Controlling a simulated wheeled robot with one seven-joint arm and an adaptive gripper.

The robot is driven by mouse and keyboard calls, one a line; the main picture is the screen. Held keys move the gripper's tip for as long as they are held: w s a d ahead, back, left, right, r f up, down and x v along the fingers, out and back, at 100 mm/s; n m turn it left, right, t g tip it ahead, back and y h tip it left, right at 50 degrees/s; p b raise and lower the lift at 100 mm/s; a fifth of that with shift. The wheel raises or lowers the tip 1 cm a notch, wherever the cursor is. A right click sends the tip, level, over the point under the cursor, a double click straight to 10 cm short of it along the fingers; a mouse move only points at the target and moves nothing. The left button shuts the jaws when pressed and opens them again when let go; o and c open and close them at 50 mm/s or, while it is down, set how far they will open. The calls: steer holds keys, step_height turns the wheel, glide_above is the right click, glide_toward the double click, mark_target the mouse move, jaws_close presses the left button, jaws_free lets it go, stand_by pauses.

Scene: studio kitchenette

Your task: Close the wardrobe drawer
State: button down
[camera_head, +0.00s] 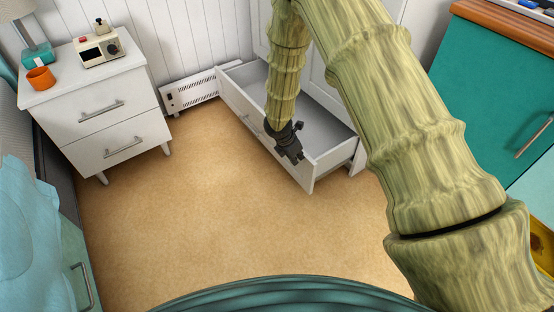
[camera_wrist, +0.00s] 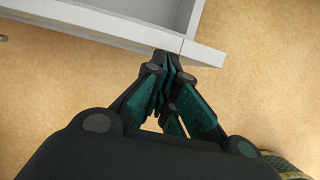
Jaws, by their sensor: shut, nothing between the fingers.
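The wardrobe drawer (camera_head: 328,164) is white and stands pulled out low above the floor, its inside empty where I can see it. The wardrobe (camera_head: 327,77) is white and stands behind it, partly hidden by my arm. My gripper (camera_head: 296,159) is at the drawer's front panel, toward its right end. In the wrist view the closed fingertips of my gripper (camera_wrist: 167,62) are at the edge of the drawer front (camera_wrist: 203,53), near its end. I cannot tell whether they touch it. Part of the drawer handle shows at the left edge of the wrist view.
A white heater (camera_head: 190,92) is by the wall. A teal cabinet (camera_head: 490,90) stands at the right, a bed (camera_head: 35,235) at the lower left. The floor (camera_head: 220,210) before the drawer is clear.

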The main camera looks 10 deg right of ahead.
steer(key=w+d+p, duration=0.3)
steer(key=d+p, duration=0.1)
steer(key=d, duration=0.5)
steer(key=w+d+p, duration=0.4)
steer(key=d, duration=0.5)
steer(key=shift+w+d, duration=0.15)
steer(key=shift+d, duration=0.25)
